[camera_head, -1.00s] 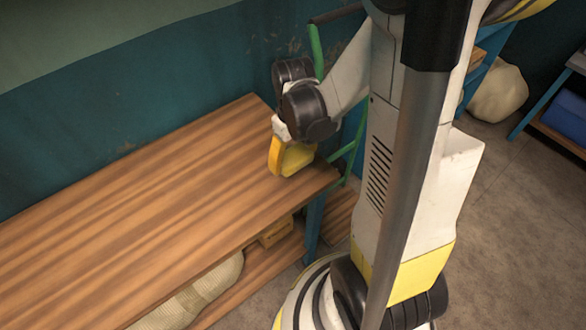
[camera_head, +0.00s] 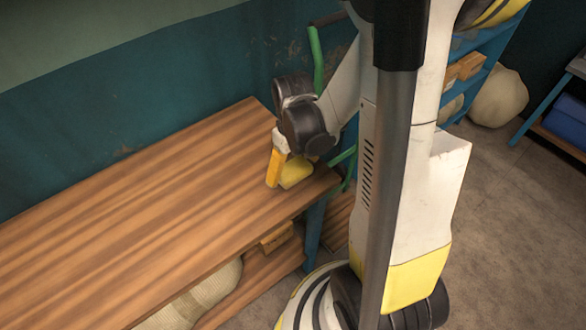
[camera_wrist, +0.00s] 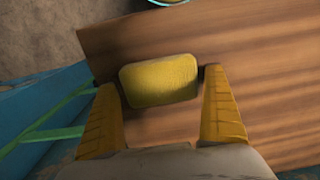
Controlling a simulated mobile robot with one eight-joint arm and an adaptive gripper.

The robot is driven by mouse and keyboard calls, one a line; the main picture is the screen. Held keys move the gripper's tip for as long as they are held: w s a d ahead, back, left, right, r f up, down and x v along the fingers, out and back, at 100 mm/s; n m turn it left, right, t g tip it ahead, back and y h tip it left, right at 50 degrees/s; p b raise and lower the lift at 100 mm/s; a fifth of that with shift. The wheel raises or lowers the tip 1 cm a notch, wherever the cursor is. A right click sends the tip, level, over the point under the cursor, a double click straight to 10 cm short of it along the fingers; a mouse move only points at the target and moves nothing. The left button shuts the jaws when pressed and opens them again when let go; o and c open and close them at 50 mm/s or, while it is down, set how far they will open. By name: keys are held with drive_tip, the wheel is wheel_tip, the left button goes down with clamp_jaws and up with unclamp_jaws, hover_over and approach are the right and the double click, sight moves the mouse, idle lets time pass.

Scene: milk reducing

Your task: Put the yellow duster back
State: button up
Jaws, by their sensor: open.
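The yellow duster (camera_wrist: 160,80) is a rounded yellow block lying on the wooden bench top (camera_wrist: 265,50), close to its end. My gripper (camera_wrist: 161,79) is open, with one yellow finger on each side of the duster. The left finger is close to the duster's left edge, and a small gap shows at the right finger. In the head view my gripper (camera_head: 284,170) is low over the right end of the bench, pointing down. The duster shows there as a pale yellow patch (camera_head: 297,173) beside the near finger, partly hidden by my gripper.
A teal wall (camera_head: 150,110) runs behind the bench. A green tubular frame (camera_head: 317,60) stands at the bench's right end. Below are a lower shelf (camera_head: 262,275) and a pale sack (camera_head: 205,292). A blue rack (camera_head: 470,85) stands behind my arm. The bench's left part is clear.

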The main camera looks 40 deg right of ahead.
sight(293, 168)
wheel_tip(293, 168, up, 11)
drive_tip(key=p, duration=0.5)
drive_tip(key=s+a+r+t, duration=0.3)
drive_tip(key=a+r+t, duration=0.4)
drive_tip(key=a+r, duration=0.4)
drive_tip(key=shift+s+a+r, duration=0.25)
drive_tip(key=shift+s+r, duration=0.15)
drive_tip(key=shift+r, duration=0.3)
drive_tip(key=shift+d, duration=0.1)
